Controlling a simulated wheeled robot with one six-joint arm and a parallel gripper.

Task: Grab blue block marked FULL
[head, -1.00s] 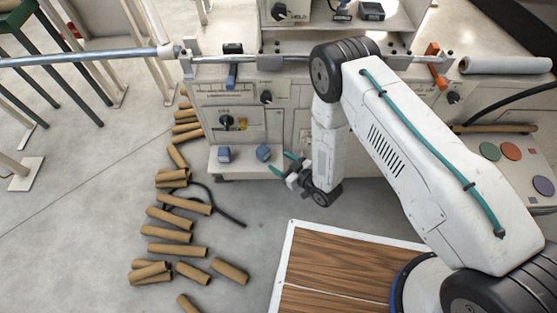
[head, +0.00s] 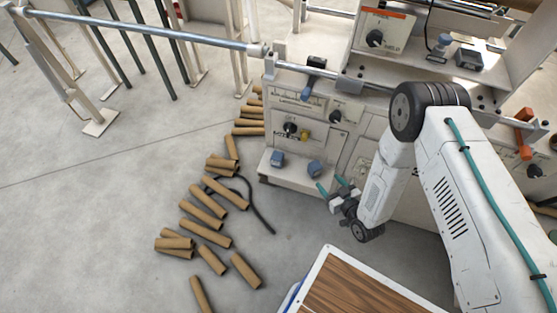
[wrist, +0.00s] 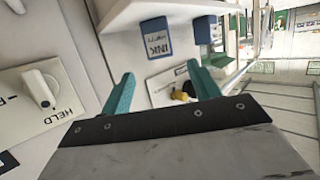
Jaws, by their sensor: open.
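Two blue blocks stand on the low white shelf (head: 290,181) of the machine in the head view, a left one (head: 277,158) and a right one (head: 315,168). In the wrist view a blue block with a white label (wrist: 155,37) lies ahead of the fingers, and a second blue block (wrist: 205,28) is to its right. The fingers also show in the wrist view (wrist: 160,72).
The machine front carries a yellow knob (head: 304,136) and black dials above the shelf. A white panel with a knob (wrist: 41,90) is close on the left in the wrist view. Several cardboard tubes (head: 205,201) and a black cable lie on the floor left of the shelf.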

